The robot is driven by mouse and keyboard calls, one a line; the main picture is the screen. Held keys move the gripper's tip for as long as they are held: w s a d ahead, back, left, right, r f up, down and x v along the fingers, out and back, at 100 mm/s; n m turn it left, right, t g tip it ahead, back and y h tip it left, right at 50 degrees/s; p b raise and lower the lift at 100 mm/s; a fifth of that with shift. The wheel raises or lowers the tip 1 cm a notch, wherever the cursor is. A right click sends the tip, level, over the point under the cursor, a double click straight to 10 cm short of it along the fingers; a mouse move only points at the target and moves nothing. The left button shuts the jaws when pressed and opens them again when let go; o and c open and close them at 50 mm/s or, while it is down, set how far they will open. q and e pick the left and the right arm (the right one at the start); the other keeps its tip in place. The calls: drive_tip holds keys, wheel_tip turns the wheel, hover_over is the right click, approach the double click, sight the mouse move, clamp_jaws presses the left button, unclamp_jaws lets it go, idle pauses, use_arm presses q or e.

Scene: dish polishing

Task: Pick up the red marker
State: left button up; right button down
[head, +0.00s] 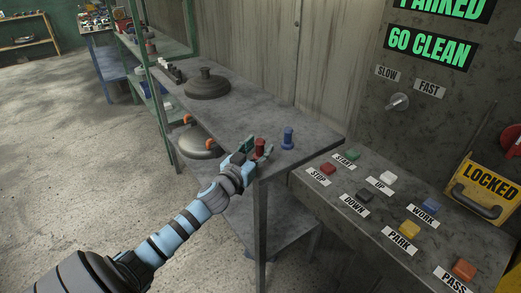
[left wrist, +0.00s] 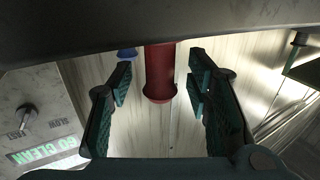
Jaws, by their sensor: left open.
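The red marker (head: 260,147) stands upright on the grey metal table near its front corner. My left gripper (head: 254,156) is at the red marker, with its fingers open. In the left wrist view the red marker (left wrist: 159,72) lies between the two spread fingers (left wrist: 160,82), with a visible gap on each side. My right gripper is not in view.
A blue marker (head: 288,138) stands just right of the red one. A dark round disc (head: 207,86) sits farther back on the table (head: 238,112). A button panel (head: 335,188) with several coloured buttons stands close on the right, with a yellow locked box (head: 484,190) beyond.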

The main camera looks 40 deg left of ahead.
use_arm(q)
drive_tip(key=shift+s, duration=0.1)
clamp_jaws()
